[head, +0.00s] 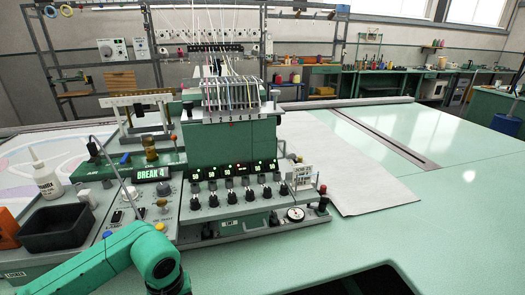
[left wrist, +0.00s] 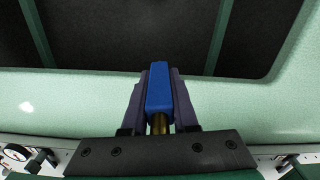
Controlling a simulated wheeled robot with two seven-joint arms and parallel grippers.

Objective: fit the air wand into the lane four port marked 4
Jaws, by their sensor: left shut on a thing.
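My left gripper (left wrist: 159,88) shows in the left wrist view, its dark fingers shut on a blue block-shaped part with a brass stem (left wrist: 160,124), which appears to be the air wand (left wrist: 160,92). The rest of the wand is hidden. In the head view my left arm comes in at the bottom left and the gripper is out of the picture. The numbered lane row (head: 236,116) is on the front of the green tufting head (head: 232,143), under the threads. The port marked 4 is too small to make out clearly. My right gripper is not in view.
A display (head: 152,174) reads BREAK 4. A black tray (head: 57,228), a white bottle (head: 46,180) and a knob panel (head: 237,193) stand around the machine's front. The pale green table (head: 440,215) is clear at right. A dark opening (head: 368,281) is at the front edge.

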